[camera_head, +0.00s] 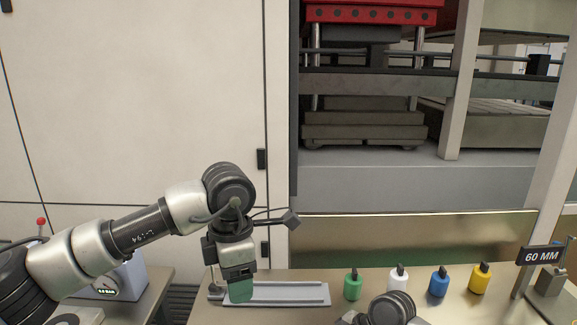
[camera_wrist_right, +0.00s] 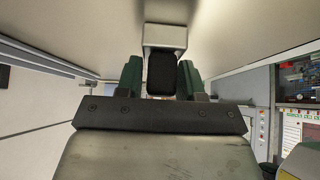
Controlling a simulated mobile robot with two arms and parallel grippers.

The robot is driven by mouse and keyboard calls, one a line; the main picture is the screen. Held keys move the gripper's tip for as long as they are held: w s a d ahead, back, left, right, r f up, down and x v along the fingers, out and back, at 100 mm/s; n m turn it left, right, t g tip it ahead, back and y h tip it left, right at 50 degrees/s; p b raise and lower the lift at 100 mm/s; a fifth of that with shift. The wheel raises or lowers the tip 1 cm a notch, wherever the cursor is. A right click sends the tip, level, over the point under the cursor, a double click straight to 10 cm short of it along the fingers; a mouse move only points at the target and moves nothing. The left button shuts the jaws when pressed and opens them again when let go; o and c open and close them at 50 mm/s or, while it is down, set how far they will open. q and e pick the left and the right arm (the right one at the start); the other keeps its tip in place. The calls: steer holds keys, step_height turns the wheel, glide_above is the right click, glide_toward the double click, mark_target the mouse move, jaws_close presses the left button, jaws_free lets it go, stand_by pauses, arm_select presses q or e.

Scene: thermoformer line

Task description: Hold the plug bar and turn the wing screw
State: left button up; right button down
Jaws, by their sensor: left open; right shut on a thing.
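My left gripper (camera_head: 240,292) points down with green fingertips at the left end of a pale grey grooved rail (camera_head: 290,293) on the bench. It is open; its fingertips hide part of the rail, and I cannot tell whether they touch it. A small dark round part (camera_head: 215,291) sits at the rail's left end. I cannot make out a wing screw for sure. In the right wrist view my right gripper (camera_wrist_right: 160,78) is shut on a dark block with a pale box-shaped end (camera_wrist_right: 165,35); I cannot tell whether this is the plug bar. The head view hides the right gripper.
Green (camera_head: 352,286), white (camera_head: 398,279), blue (camera_head: 438,283) and yellow (camera_head: 479,279) plugs with black tops stand along the bench. A "60 MM" sign (camera_head: 541,255) and an upright post stand at right. The machine opening with a red block (camera_head: 372,14) lies behind.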

steer(key=c, duration=0.6)
jaws_free()
steer(key=d+r+p, duration=0.2)
steer(key=r, duration=0.3)
steer(key=d+r+p, duration=0.2)
steer(key=r+p, duration=0.1)
steer(key=r, duration=0.3)
steer(key=d+r+p, duration=0.3)
steer(key=r, duration=0.3)
steer(key=shift+s+d+r, duration=0.1)
steer(key=shift+s+r, duration=0.05)
steer(key=shift+r, duration=0.1)
